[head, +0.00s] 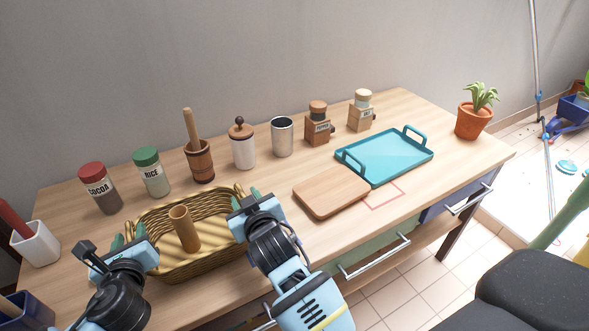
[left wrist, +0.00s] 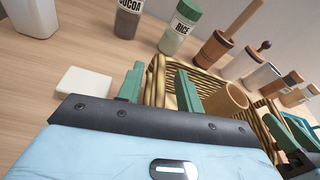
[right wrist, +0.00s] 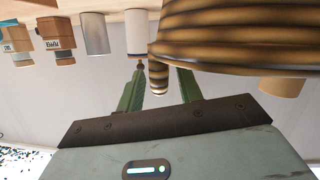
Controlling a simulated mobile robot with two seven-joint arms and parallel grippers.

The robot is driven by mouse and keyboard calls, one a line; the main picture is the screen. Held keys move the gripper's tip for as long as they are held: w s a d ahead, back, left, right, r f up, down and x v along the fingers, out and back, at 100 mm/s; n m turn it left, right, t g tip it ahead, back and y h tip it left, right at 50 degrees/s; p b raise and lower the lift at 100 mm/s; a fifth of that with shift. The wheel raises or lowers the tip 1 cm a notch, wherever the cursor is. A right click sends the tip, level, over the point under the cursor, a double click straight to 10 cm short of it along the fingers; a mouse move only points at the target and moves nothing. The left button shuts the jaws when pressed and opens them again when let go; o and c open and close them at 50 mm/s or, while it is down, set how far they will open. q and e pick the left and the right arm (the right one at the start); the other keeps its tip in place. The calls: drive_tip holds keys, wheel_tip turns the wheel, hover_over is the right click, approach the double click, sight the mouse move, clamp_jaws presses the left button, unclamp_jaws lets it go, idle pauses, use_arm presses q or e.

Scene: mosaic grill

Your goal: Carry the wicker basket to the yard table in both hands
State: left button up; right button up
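The wicker basket (head: 203,268) stands on the wooden counter with a brown wooden cylinder (head: 184,229) upright inside it. My left gripper (head: 133,245) is at the basket's left end. In the left wrist view its green fingers (left wrist: 158,88) stand apart, with the basket's edge (left wrist: 152,82) between them and gaps showing. My right gripper (head: 250,198) is at the right end. In the right wrist view its fingers (right wrist: 160,88) are apart on either side of a wicker handle (right wrist: 158,78), with space around it. I cannot identify the yard table in any view.
Cocoa (head: 101,189) and rice (head: 152,174) jars, a mortar (head: 199,162), a lidded canister (head: 243,151) and a metal cup (head: 282,138) line the counter behind. A cutting board (head: 330,193) and teal tray (head: 395,157) lie right. A white holder (head: 36,245) stands left.

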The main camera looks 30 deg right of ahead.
wheel_tip(320, 180, up, 10)
drive_tip(key=shift+r, duration=0.1)
use_arm(q)
drive_tip(key=v, duration=1.2)
idle(0.7)
drive_tip(key=shift+s+f, duration=0.1)
use_arm(e)
drive_tip(key=shift+s, duration=0.1)
